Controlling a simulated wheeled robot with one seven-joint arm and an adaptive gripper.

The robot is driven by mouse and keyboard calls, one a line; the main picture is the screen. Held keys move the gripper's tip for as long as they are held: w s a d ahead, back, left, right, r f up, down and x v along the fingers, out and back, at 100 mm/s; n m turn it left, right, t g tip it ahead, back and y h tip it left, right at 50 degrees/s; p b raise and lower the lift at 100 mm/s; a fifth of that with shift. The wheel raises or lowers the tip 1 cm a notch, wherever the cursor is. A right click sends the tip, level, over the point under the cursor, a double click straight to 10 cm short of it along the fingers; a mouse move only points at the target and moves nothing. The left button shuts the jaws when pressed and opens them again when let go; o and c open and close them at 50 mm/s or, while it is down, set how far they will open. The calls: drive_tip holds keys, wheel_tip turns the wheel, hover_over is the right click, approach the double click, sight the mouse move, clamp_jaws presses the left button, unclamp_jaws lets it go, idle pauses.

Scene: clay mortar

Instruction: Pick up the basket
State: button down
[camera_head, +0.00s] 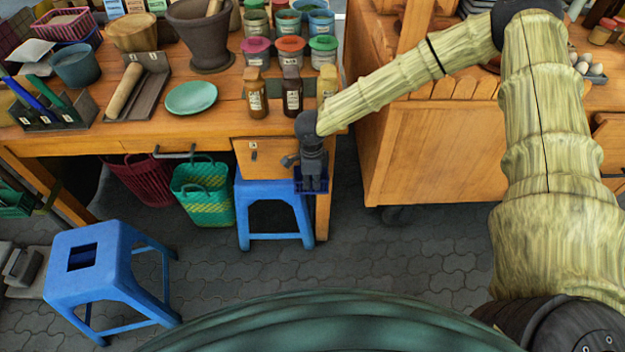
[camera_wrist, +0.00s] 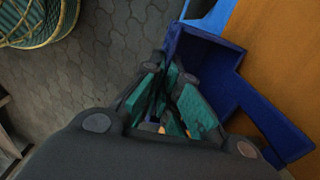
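A green woven basket with handles (camera_head: 203,190) stands on the floor under the wooden table. A dark red basket (camera_head: 142,180) is left of it. A small pink basket (camera_head: 65,25) sits on the tabletop at the far left. In the wrist view, a green and yellow woven basket (camera_wrist: 40,38) shows at the top left, cut off by the edge. My gripper (camera_head: 312,165) is at the table's front edge, right of the green basket and apart from it. Its teal-padded fingers (camera_wrist: 168,85) are close together in the wrist view; the dark gap between them is unclear.
A dark blue box-like part (camera_wrist: 205,70) is right beside my fingers. A blue stool (camera_head: 272,190) stands between my gripper and the green basket; another blue stool (camera_head: 100,255) is at front left. Bottles and jars crowd the table (camera_head: 225,120). The paved floor (camera_head: 400,260) is clear at centre right.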

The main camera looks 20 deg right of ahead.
drive_tip(key=s+a+r, duration=0.3)
drive_tip(key=s+r, duration=0.4)
drive_tip(key=s, duration=0.5)
drive_tip(key=shift+s+a+r, duration=0.25)
drive_tip(key=shift+a+r, duration=0.05)
drive_tip(key=shift+a, duration=0.05)
drive_tip(key=shift+r+p, duration=0.5)
drive_tip(key=shift+p, duration=0.15)
drive_tip(key=s+a, duration=0.2)
drive_tip(key=s, duration=0.7)
drive_tip(key=shift+s+a, duration=0.3)
drive_tip(key=shift+a, duration=0.05)
idle(1.1)
idle(0.5)
